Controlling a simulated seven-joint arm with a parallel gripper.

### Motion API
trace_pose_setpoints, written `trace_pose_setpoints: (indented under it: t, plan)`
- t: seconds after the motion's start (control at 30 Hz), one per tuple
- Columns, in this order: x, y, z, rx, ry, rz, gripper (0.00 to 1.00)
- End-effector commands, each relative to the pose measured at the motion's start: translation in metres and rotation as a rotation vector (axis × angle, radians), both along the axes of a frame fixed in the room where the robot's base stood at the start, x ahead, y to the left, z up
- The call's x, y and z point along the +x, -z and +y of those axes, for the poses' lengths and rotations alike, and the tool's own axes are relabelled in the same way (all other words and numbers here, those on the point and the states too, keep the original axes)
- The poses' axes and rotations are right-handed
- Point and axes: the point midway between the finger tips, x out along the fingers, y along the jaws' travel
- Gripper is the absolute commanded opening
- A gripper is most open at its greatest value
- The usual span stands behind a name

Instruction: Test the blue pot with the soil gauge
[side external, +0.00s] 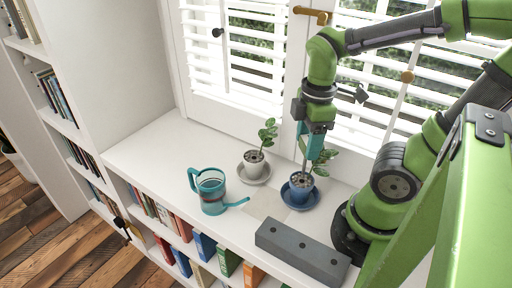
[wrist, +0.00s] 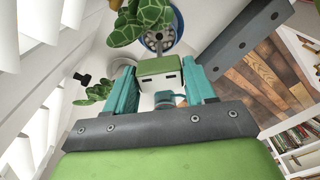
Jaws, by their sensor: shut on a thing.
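The blue pot (side external: 301,186) holds a leafy plant and stands on a blue saucer (side external: 288,199). In the wrist view, the blue rim (wrist: 177,27) shows at the top, partly covered by leaves (wrist: 145,20). My gripper (side external: 313,150) is directly above the blue pot, fingers pointing down, close to the plant. It is shut on the soil gauge (wrist: 158,66), a green and white block with two dark slots, held between the teal fingers. A thin grey shape runs from the gauge towards the pot; I cannot tell whether its tip is in the soil.
A white pot (side external: 253,168) with a plant stands on a pale saucer behind left. A teal watering can (side external: 212,192) is at the left. A dark grey block with holes (side external: 300,252) lies at the front edge. A pale tile (side external: 264,205) lies between. The shelf's left end is clear.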

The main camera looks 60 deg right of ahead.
Motion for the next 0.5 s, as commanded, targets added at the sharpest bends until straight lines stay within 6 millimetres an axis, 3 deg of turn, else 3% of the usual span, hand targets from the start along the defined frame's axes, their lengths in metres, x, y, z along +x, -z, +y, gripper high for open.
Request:
trace_pose_setpoints:
  t: [0.5]
  plan:
    - [0.001,-0.016,0.0,0.0,0.0,-0.001,0.2]
